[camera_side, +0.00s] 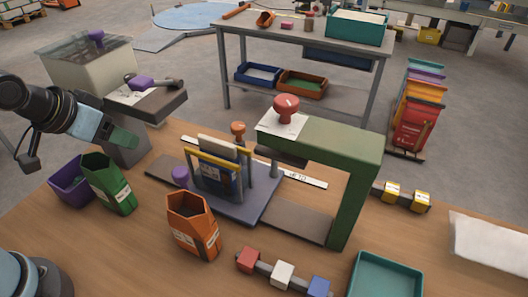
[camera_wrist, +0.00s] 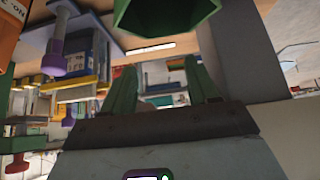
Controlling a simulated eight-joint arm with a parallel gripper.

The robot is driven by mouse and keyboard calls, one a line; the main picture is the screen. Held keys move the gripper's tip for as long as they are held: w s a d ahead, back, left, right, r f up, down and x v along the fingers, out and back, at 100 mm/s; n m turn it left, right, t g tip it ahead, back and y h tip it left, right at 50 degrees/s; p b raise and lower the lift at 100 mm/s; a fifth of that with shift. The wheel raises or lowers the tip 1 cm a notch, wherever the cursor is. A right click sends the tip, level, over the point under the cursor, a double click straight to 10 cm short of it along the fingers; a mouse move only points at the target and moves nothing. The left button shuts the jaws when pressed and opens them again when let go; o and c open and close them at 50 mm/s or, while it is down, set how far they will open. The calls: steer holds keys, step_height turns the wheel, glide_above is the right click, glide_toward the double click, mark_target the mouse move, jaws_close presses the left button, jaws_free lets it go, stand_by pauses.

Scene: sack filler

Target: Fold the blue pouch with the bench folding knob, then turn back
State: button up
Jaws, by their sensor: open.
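The blue pouch (camera_side: 213,180) stands upright in a bench fixture between posts, with yellow bars across it and a pale panel behind. A purple knob (camera_side: 180,176) sits at the left of the fixture, and an orange-brown knob (camera_side: 238,128) stands behind it; I cannot tell for sure which is the folding knob. The purple knob also shows in the wrist view (camera_wrist: 52,63). My gripper (camera_side: 124,138), with green fingers, is left of the fixture, above the green pouch and apart from the knobs. In the wrist view its fingers (camera_wrist: 160,88) are spread with nothing held between them.
A green pouch (camera_side: 108,184) and a purple one (camera_side: 70,186) stand at the left, an orange pouch (camera_side: 193,226) in front. A green press (camera_side: 340,160) with a red knob (camera_side: 286,106) rises at the right. A lever with a purple grip (camera_side: 140,83) is behind my gripper.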

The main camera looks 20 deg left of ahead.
steer(key=s+d+r+m+g, duration=0.3)
steer(key=d+r+m+g, duration=0.4)
steer(key=r, duration=0.4)
steer(key=w+d+r+m, duration=0.3)
steer(key=w+d+m, duration=0.3)
steer(key=w, duration=0.1)
steer(key=m, duration=0.5)
glide_above(238, 125)
step_height(238, 125, down, 4)
steer(key=f, duration=0.1)
step_height(238, 125, down, 11)
steer(key=shift+f, duration=0.2)
steer(key=c, duration=1)
steer(key=shift+c, duration=0.2)
